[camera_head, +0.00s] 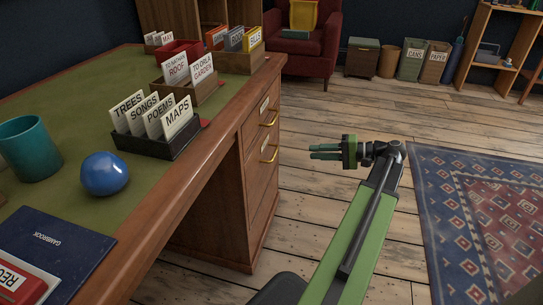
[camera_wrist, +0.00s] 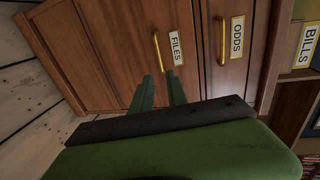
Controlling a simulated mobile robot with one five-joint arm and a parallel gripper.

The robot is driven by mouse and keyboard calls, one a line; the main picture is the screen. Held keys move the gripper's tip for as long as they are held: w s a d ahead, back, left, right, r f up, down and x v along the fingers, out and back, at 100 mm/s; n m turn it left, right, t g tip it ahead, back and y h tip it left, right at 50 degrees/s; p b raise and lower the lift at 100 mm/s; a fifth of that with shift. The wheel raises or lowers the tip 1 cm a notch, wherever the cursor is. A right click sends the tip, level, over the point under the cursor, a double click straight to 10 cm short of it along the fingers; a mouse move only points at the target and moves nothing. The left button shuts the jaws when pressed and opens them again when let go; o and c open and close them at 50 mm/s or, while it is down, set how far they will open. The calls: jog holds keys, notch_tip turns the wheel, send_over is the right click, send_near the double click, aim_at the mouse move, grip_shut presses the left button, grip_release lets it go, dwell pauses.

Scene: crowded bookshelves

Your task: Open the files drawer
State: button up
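The files drawer (camera_wrist: 130,45) is the lower wooden drawer of the desk pedestal, with a "FILES" label (camera_wrist: 176,49) and a brass bar handle (camera_wrist: 157,52). It looks shut, its front flush. In the head view its handle (camera_head: 270,153) is below the upper drawer's handle. My gripper (camera_head: 312,151) is to the right of that handle, apart from it, at about its height in the picture. In the wrist view my gripper's fingers (camera_wrist: 159,76) point towards the handle's end, with a gap between them. The gripper is open and empty.
The upper drawer, labelled "ODDS" (camera_wrist: 236,38), is shut. The desk top (camera_head: 60,92) holds card boxes, a blue ball (camera_head: 104,173) and a teal cup (camera_head: 29,148). The floor (camera_head: 310,200) beside the pedestal is clear; a patterned rug (camera_head: 450,235) lies to the right.

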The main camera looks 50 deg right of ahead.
aim_at(276, 152)
jog(key=b+x, duration=0.2)
jog(key=x, duration=1.3)
jog(key=shift+a+b, duration=0.1)
jog(key=shift+b, duration=0.3)
jog(key=shift+s, duration=0.1)
grip_shut()
